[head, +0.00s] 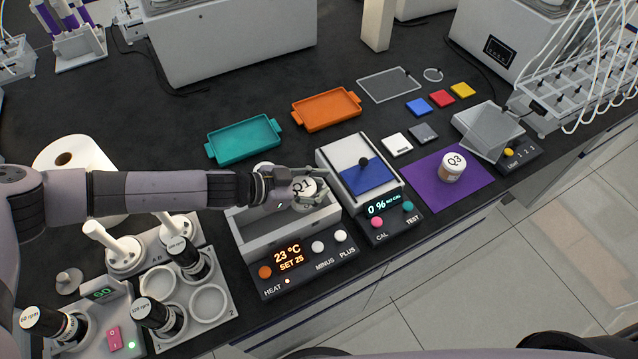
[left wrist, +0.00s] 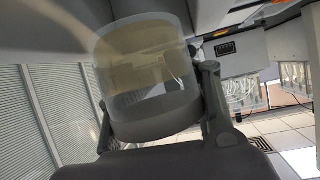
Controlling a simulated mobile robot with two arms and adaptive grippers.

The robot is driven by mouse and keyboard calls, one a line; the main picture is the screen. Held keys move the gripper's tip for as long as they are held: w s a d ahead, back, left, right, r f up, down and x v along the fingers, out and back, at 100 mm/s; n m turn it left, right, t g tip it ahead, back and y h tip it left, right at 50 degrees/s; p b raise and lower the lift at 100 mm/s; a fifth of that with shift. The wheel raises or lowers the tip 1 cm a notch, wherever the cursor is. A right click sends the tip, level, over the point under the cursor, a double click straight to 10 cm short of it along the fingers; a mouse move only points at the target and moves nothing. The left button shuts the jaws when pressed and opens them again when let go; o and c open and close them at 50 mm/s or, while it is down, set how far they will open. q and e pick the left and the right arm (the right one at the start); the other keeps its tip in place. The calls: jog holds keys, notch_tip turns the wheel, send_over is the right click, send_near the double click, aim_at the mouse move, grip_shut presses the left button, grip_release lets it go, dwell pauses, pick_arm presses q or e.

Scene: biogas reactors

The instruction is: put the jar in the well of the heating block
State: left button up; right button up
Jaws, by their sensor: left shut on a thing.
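A jar with a white lid marked Q1 (head: 303,187) is held in my left gripper (head: 298,190), which is shut on it. The jar is over the right part of the open-topped grey heating block (head: 285,235), whose display reads 23 °C, SET 25. Whether its base is inside a well or above it, I cannot tell; the gripper and block walls hide it. In the left wrist view the jar (left wrist: 145,75) appears as a clear cylinder with tan contents between the fingers (left wrist: 160,120). My right gripper is not in view.
A blue-and-white meter (head: 360,175) stands close to the right of the block. A second jar, Q3 (head: 453,167), is on a purple mat (head: 425,185). A stirrer station (head: 190,300) with black-capped bottles is at the left. Teal (head: 243,139) and orange (head: 326,109) trays lie behind.

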pick_arm(q)
jog(key=shift+f, duration=0.55)
jog(key=o, duration=1.1)
jog(key=shift+s, duration=0.15)
jog(key=o, duration=0.4)
jog(key=shift+f, duration=0.1)
jog(key=shift+r, duration=0.2)
jog(key=shift+r+b+v, duration=0.15)
jog(key=shift+b+v, duration=0.1)
jog(key=shift+v, duration=2.85)
jog(key=shift+r+b+v, duration=0.2)
jog(key=shift+v, duration=2.9)
